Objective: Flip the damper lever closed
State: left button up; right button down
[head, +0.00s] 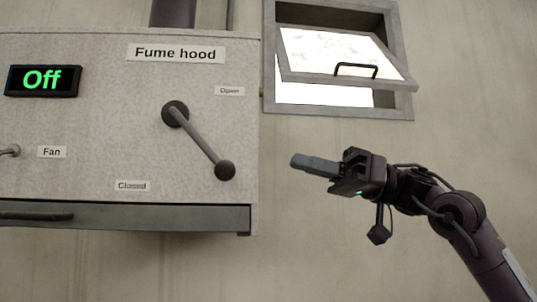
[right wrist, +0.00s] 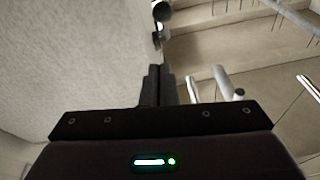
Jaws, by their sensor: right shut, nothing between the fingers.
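The damper lever (head: 202,144) is a grey bar on the front of the fume hood. Its dark pivot is at upper left, and its dark round knob (head: 225,170) is at the lower right end. The bar slants down to the right, between the "Open" label (head: 229,91) and the "Closed" label (head: 132,186). My right gripper (head: 300,161) is shut and empty, to the right of the knob and apart from it, with its fingers pointing left. Its shut fingers also show in the right wrist view (right wrist: 158,84). My left gripper is not in view.
The fume hood (head: 100,110) has an "Off" display (head: 43,80), a fan knob (head: 10,150) at the left edge, and a lower grey ledge (head: 180,215). A tilted-open window (head: 345,60) with a black handle is on the wall above my right gripper.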

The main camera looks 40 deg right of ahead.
jog(key=s+a+r+n+t+h+p, duration=0.1)
jog(key=s+a+r+h+p, duration=0.1)
jog(key=s+r+h, duration=0.1)
jog(key=shift+s+r+h, duration=0.3)
jog(key=shift+s+r, duration=0.25)
jog(key=shift+r, duration=0.35)
jog(key=shift+a, duration=0.15)
jog(key=r+p, duration=0.1)
jog(key=p, duration=0.4)
send_over(231, 163)
jog(key=v, duration=0.3)
jog(key=shift+a, duration=0.15)
jog(key=shift+w+a+f, duration=0.65)
jog(key=shift+w+f, duration=0.05)
jog(key=shift+f, duration=0.2)
jog(key=shift+w+a+f+p, duration=0.15)
jog(key=shift+w+f+p, duration=0.25)
jog(key=shift+f, duration=0.15)
jog(key=shift+a, duration=0.1)
